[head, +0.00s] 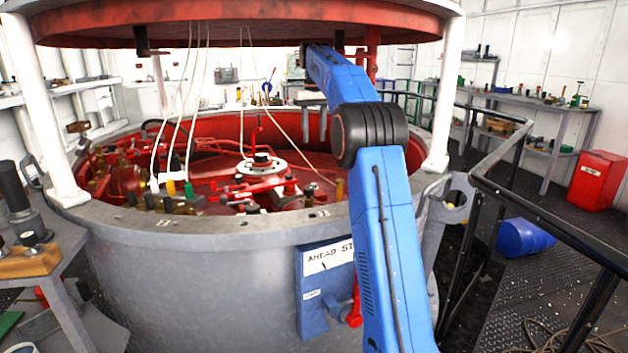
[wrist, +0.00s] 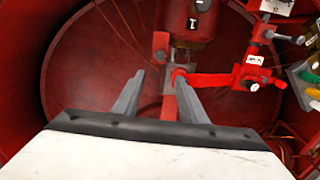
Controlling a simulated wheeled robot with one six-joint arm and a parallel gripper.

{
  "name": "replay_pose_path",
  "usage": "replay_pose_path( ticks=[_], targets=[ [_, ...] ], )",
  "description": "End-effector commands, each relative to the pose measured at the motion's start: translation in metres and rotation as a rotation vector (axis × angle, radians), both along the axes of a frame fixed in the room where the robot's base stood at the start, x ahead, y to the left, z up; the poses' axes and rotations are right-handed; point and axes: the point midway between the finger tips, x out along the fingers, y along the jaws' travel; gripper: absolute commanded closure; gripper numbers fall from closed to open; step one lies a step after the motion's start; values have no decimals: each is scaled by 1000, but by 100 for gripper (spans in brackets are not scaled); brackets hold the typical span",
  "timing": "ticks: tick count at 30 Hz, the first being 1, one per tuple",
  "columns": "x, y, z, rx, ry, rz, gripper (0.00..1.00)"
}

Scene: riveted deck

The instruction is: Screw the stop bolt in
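In the wrist view, the two grey fingers of my gripper (wrist: 157,95) are apart, with a clear gap between them. A red bolt-like part (wrist: 180,76) shows beyond and between the fingers, close to the right one, by a small grey block. I cannot tell for sure that it is the stop bolt. I see no part clearly held. In the head view, my blue arm reaches over the rim of the large grey drum (head: 200,265), and my gripper is hard to make out beyond the arm's elbow.
Red linkage arms (wrist: 222,80) and a red cylinder (wrist: 193,22) are near the fingers. White cords (head: 187,100) hang into the drum. A red disc-shaped cover (head: 240,25) is overhead on white posts (head: 440,95). A black railing (head: 540,210) stands at the right.

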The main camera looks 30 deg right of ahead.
Motion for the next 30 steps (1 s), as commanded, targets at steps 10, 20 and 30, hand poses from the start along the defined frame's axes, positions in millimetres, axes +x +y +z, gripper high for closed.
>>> replay_pose_path(
  ticks=[10, 20, 30],
  targets=[
    [-1, 0, -46, 1, 3, 0, 62],
    [-1, 0, -104, 1, 3, -1, 62],
    [0, 0, -156, 0, 2, -1, 62]
  ],
)
